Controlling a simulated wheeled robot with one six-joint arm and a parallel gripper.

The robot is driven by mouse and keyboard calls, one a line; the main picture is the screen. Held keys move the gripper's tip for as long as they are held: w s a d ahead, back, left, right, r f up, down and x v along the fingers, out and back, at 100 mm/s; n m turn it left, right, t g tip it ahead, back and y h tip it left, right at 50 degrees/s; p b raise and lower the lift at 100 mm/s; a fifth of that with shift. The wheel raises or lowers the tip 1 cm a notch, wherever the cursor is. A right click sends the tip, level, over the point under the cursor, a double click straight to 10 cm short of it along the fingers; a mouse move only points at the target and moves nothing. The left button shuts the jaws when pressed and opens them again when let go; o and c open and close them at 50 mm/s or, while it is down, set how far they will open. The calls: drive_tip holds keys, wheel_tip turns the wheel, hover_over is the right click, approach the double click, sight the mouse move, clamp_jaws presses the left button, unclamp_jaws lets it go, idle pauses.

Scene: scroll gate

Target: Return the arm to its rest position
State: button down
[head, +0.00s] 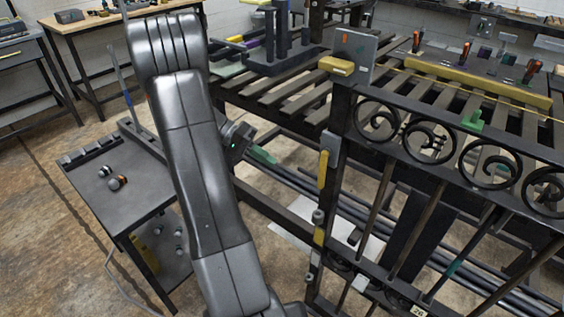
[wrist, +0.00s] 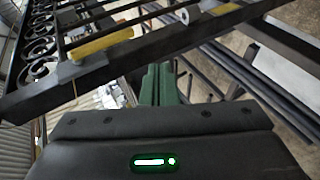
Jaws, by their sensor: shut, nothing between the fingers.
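My arm (head: 200,150) rises through the left middle of the head view, bent at the top. My gripper (head: 262,155) shows partly to the right of the arm, its green fingers pointing toward the open space under the slatted workbench. In the wrist view my gripper (wrist: 163,82) has its green fingers side by side, shut and empty. The black iron gate with scrolls (head: 448,105) stands to the right of my gripper, apart from it in the head view. The gate also crosses the upper part of the wrist view (wrist: 150,47).
A small dark side table (head: 137,190) with a few round pieces stands left of my arm. The slatted workbench (head: 290,97) is behind, with long bars (head: 320,190) below it. Concrete floor (head: 50,230) is clear at left. A wooden bench (head: 92,22) stands farther back.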

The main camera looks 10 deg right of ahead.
drive_tip(key=shift+w+a, duration=0.55)
drive_tip(key=shift+a, duration=0.2)
